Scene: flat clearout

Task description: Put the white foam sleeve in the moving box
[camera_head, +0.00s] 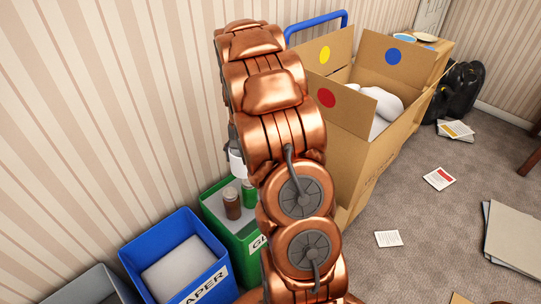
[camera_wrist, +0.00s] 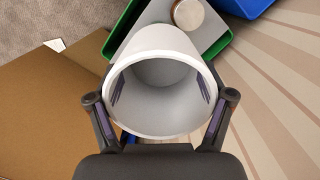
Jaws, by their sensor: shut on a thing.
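The white foam sleeve (camera_wrist: 165,45) is a hollow white cylinder, its open end facing the wrist camera. My gripper (camera_wrist: 161,100) is shut on it, with one finger at each side of the rim. In the head view, part of the sleeve (camera_head: 236,164) shows beside my copper arm, above the green bin; the arm hides most of my gripper there. The moving box (camera_head: 378,158) is the large open cardboard box right of my arm, with its flaps up and white stuff inside. Brown cardboard (camera_wrist: 50,115) fills the left of the wrist view.
The green bin (camera_head: 213,219) holds a brown jar (camera_head: 232,203) and stands below the sleeve. A blue paper bin (camera_head: 150,262) and a grey bin (camera_head: 95,286) stand left. Papers (camera_head: 439,179) and flat cardboard (camera_head: 512,240) lie on the carpet. Black bags (camera_head: 462,88) stand behind.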

